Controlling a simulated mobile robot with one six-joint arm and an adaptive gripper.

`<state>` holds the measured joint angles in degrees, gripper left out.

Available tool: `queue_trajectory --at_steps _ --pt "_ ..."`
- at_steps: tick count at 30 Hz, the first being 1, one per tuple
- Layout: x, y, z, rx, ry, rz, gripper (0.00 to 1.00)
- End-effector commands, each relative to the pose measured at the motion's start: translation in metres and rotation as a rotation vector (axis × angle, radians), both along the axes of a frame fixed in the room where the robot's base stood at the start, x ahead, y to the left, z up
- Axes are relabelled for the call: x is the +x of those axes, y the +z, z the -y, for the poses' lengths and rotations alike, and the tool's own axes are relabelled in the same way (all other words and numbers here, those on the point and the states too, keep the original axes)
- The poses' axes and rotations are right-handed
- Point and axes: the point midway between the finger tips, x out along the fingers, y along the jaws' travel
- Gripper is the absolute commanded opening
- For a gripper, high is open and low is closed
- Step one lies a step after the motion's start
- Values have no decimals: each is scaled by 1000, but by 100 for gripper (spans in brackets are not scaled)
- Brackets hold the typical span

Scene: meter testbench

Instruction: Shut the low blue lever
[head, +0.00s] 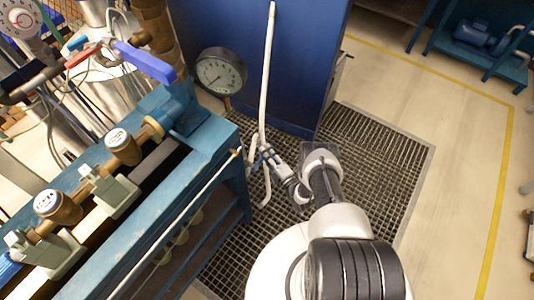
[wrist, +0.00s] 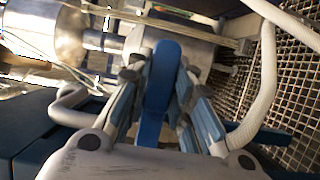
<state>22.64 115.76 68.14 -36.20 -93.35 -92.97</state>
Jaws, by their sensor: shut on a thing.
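The low blue lever (wrist: 157,103) stands between my fingers in the wrist view, its rounded end up and its length running towards my palm. My gripper (wrist: 160,80) is shut on it, with a grey-and-blue finger on each side. In the head view my gripper (head: 268,157) reaches down beside the blue bench, over the floor grating. I cannot make out the low lever there. Another blue lever (head: 146,62) sits higher, at the upper left of the head view, away from my gripper.
A white hose (head: 267,75) hangs close by my gripper; it also passes right of the fingers in the wrist view (wrist: 262,90). A pressure gauge (head: 221,72) and the blue bench (head: 215,135) with brass meters (head: 123,147) stand left. The floor (head: 455,140) at right is clear.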

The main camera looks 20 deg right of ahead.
Motion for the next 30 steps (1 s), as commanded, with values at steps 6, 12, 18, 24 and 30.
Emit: queue_trajectory --at_steps 6,12,18,24,30 --pt "1 3 1 -6 0 10 25" --pt "1 2 0 -3 0 7 39" --pt "1 1 0 -2 0 5 42" --pt "-2 1 1 -1 -1 2 42" --pt "-28 0 9 0 -5 0 42"
